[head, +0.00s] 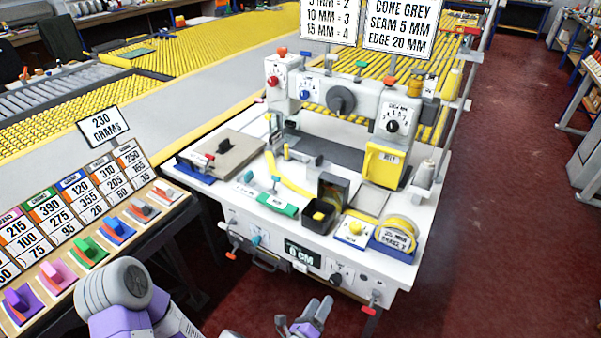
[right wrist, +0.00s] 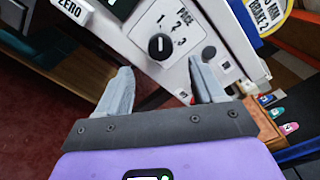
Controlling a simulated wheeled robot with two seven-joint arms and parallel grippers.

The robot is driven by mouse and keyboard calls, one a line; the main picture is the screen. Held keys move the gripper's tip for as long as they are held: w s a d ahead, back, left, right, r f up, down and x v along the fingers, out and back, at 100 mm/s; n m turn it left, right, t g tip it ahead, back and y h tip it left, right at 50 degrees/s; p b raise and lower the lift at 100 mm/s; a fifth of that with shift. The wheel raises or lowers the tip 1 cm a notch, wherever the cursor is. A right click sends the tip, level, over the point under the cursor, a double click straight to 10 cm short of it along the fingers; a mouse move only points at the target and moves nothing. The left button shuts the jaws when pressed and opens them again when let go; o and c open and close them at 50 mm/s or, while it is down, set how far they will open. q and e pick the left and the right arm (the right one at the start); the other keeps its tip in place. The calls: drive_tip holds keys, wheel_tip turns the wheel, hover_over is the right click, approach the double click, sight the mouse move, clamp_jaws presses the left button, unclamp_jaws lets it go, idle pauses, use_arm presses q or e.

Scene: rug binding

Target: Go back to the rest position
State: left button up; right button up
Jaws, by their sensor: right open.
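My right gripper (head: 312,312) is low in the head view, in front of the white machine bench (head: 270,222). In the right wrist view its two grey fingers (right wrist: 160,68) stand apart with nothing between them. Beyond the fingertips there is a black knob (right wrist: 161,46) on a white panel with the numbers 1, 2 and 3. I cannot tell whether a fingertip touches the panel. A purple and grey part of my own arm shows at the lower left of the head view. My left gripper is not in view.
The bench front carries a dark display (head: 303,254), knobs and red-tipped handles. A rack of number cards (head: 75,215) stands left. Red floor (head: 500,220) is clear at right.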

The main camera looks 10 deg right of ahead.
drive_tip(key=s+d+f+m+g+y+p, duration=0.1)
drive_tip(key=s+d+f+m+g, duration=0.3)
drive_tip(key=s+m+g, duration=0.4)
drive_tip(key=s+d+f+m+g+p, duration=0.1)
drive_tip(key=s+d+f+m+g, duration=0.2)
drive_tip(key=s+d+m+g, duration=0.5)
drive_tip(key=s+a+m+g+y+p, duration=0.1)
drive_tip(key=s+a+m+g+y, duration=0.3)
drive_tip(key=s+a+m+y, duration=0.35)
drive_tip(key=w+a+r+m+t+y, duration=0.2)
drive_tip(key=w+a+m+t+y, duration=0.3)
drive_tip(key=m, duration=1.4)
drive_tip(key=shift+w+r+t+y+b, duration=0.15)
drive_tip(key=shift+w+t+y+b, duration=0.3)
drive_tip(key=shift+y, duration=0.2)
drive_tip(key=shift+r, duration=0.1)
